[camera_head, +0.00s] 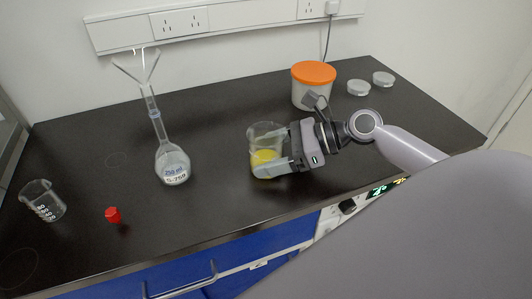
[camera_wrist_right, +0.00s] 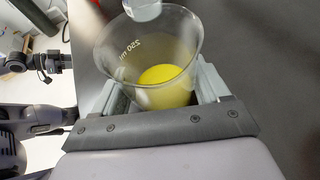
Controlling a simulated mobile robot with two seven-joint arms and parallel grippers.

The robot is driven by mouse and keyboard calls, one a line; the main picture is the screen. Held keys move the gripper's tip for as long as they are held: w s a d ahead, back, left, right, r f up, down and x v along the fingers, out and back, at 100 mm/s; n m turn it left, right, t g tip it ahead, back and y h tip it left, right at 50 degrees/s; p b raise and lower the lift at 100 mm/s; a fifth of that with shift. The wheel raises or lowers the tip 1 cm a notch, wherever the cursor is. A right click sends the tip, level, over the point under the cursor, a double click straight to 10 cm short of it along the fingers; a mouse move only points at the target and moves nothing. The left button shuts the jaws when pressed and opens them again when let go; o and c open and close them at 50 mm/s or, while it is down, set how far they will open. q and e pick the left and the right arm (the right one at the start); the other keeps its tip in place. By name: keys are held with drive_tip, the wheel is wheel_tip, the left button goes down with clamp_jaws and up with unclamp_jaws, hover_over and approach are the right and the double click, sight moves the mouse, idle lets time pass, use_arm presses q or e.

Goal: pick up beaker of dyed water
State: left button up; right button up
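A glass beaker of yellow dyed water (camera_head: 265,158) stands on the dark bench near its front edge, right of the middle. It also shows in the right wrist view (camera_wrist_right: 165,78), with a "250 ml" mark on its wall. My right gripper (camera_head: 284,166) is low at the beaker, coming from the right. In the right wrist view its two fingers (camera_wrist_right: 158,92) lie on either side of the beaker's lower part. Whether both fingers press on the glass cannot be told. The beaker looks upright. My left gripper is not seen in the head view.
A round flask with a funnel (camera_head: 172,164) stands left of the beaker. A small empty beaker (camera_head: 42,201) and a red cap (camera_head: 113,215) are farther left. An orange-lidded tub (camera_head: 312,84) and two pale lids (camera_head: 358,88) are behind my right arm.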

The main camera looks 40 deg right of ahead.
drive_tip(key=c, duration=0.5)
drive_tip(key=shift+o, duration=0.2)
drive_tip(key=shift+r, duration=0.15)
